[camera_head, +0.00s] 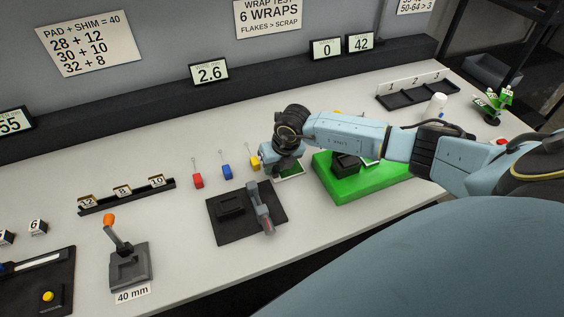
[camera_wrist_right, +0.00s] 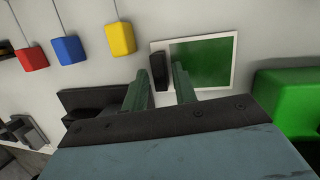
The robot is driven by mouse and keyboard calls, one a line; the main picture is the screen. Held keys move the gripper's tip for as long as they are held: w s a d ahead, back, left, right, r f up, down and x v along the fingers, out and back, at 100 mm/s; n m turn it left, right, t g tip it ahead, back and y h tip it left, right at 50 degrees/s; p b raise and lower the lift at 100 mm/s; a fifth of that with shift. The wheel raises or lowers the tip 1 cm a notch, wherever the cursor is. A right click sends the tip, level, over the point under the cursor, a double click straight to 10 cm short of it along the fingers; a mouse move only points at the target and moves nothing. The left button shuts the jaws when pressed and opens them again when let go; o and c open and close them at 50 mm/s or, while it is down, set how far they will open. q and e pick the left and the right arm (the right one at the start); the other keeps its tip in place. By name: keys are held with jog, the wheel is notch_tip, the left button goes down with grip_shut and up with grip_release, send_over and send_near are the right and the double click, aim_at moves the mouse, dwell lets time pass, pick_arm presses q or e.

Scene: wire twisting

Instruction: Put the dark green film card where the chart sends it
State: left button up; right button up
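The dark green film card (camera_head: 290,170) has a pale border and lies on the table left of the green block. It also shows in the right wrist view (camera_wrist_right: 205,62), with a black tab (camera_wrist_right: 158,68) on its left part. My right gripper (camera_wrist_right: 160,76) is open, its two fingers apart and seen to either side of the tab; I cannot tell whether they touch it. The chart (camera_head: 416,4) at the top right is cut off, with "50-64 > 3" readable. A black tray marked 1, 2, 3 (camera_head: 415,92) stands at the back right. My left gripper is out of view.
Red (camera_head: 198,181), blue (camera_head: 227,172) and yellow (camera_head: 254,163) tagged blocks stand left of the card. A green block (camera_head: 345,187) lies under my right arm. A black mat with a tool (camera_head: 222,232) is in front. A white cup (camera_head: 436,105) stands near the tray.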

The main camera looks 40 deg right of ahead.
jog(key=shift+c, duration=0.2)
grip_shut()
